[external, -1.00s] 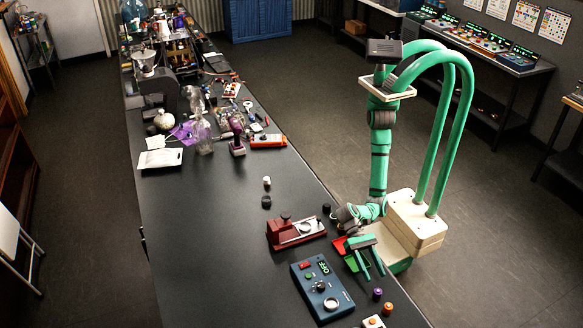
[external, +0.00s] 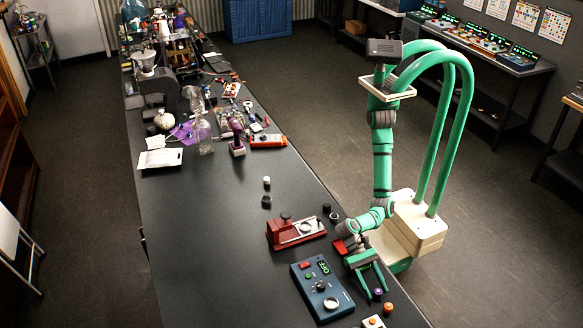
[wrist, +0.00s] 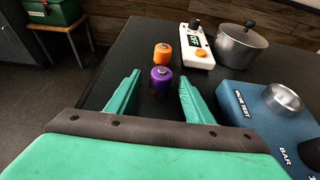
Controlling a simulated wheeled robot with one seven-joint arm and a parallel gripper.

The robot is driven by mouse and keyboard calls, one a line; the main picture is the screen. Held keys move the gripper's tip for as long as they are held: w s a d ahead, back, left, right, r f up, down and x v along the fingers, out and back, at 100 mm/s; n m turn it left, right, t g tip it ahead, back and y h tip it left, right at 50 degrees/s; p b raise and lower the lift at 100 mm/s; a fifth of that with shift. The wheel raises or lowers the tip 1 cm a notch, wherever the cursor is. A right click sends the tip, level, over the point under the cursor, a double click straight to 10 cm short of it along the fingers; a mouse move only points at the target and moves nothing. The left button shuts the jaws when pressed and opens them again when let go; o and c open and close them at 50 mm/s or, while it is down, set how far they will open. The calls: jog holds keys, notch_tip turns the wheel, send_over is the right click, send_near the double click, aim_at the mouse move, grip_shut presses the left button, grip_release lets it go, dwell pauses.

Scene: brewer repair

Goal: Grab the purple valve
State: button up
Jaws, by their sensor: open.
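The purple valve (wrist: 161,79) is a small purple cylinder standing on the dark bench. In the wrist view it lies ahead of my gripper (wrist: 157,90), roughly in line with the space between the two green fingers. In the external view the purple valve (external: 378,293) shows close to the fingertips of my gripper (external: 374,294). The gripper is open and holds nothing. Whether a finger touches the valve cannot be told.
An orange valve (wrist: 162,54) stands just behind the purple one. A blue control box (wrist: 245,112) is close on the right. A white device (wrist: 197,48) and a metal pot (wrist: 238,47) stand farther back. A red device (external: 285,232) sits on the bench near my arm.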

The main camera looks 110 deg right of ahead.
jog(key=shift+x, duration=1.15)
grip_shut()
